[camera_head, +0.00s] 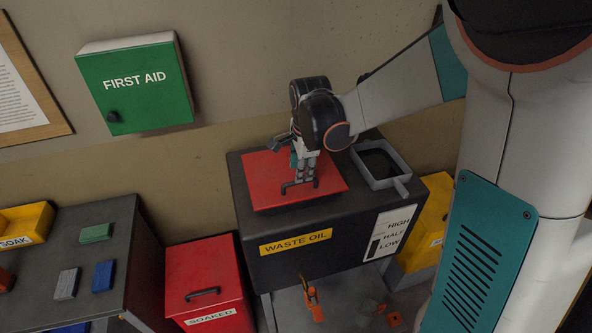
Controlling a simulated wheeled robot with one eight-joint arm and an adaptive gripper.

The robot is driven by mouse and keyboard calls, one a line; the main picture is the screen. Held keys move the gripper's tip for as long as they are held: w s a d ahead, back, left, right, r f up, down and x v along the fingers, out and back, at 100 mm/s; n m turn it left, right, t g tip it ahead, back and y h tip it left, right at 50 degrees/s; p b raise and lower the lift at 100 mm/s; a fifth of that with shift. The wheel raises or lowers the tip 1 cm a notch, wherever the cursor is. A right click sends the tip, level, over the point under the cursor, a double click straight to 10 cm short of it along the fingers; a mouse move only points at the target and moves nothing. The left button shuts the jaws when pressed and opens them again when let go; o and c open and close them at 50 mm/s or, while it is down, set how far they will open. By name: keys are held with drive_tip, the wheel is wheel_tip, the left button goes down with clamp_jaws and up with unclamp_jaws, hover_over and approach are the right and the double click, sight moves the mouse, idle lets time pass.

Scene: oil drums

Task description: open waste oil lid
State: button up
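The waste oil tank (340,258) is a dark box with a yellow WASTE OIL label on its front. Its red lid (263,186) lies flat on the left part of the top and looks closed. A dark bar handle (291,187) is near the lid's front edge. My gripper (306,178) points down over the lid, with its fingertips at or just above the right end of the handle. I cannot tell whether they touch it, or whether the fingers are open or shut. My wrist hides the back part of the lid.
A grey-rimmed square opening (401,181) is on the tank top, right of the lid. A green FIRST AID box (136,85) hangs on the wall. A red SOAKED bin (205,281) stands left of the tank, beside a dark table (128,242) with small coloured blocks.

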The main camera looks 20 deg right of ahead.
drive_tip(key=shift+w+f, duration=0.25)
drive_tip(key=shift+f, duration=0.95)
drive_tip(key=shift+w+f, duration=0.2)
drive_tip(key=shift+f, duration=1)
clamp_jaws()
